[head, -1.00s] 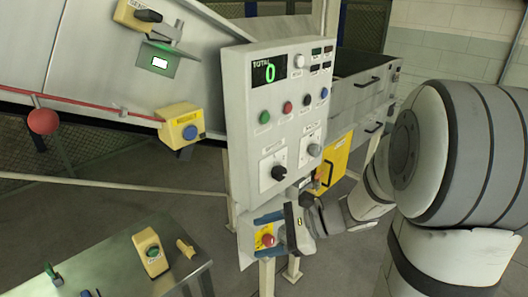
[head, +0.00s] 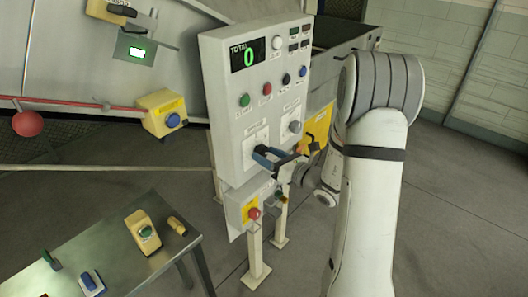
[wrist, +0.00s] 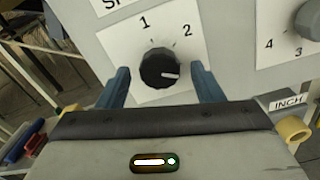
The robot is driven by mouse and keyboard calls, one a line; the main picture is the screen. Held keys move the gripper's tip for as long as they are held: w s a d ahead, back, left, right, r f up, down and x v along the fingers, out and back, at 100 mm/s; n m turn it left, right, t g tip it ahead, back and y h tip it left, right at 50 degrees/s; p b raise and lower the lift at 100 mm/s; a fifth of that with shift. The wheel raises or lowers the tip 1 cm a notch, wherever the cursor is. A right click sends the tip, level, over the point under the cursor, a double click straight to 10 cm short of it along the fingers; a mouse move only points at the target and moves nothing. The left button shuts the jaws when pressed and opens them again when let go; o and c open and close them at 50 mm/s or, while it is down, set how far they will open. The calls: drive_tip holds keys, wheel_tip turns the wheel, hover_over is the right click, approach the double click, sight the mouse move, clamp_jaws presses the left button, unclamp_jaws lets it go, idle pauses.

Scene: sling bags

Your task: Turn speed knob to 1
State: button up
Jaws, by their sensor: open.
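The speed knob (wrist: 160,69) is a black round knob on a white plate marked 1 and 2 in the wrist view. Its light pointer mark faces right, below the 2, not at the 1. The label above the plate is cut off at "SP". My gripper (wrist: 160,80) is open, with one blue finger on each side of the knob; I cannot tell whether they touch it. In the head view my gripper (head: 264,156) is at the lower left dial of the grey control panel (head: 222,120) and hides that knob.
A grey knob (head: 295,127) sits to the upper right on the panel. Several coloured buttons and a display (head: 248,57) reading 0 are above. A red button (head: 254,213) on a yellow plate is below. A metal table (head: 120,265) stands at lower left.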

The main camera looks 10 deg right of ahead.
drive_tip(key=shift+w+a, duration=0.35)
drive_tip(key=shift+w, duration=0.1)
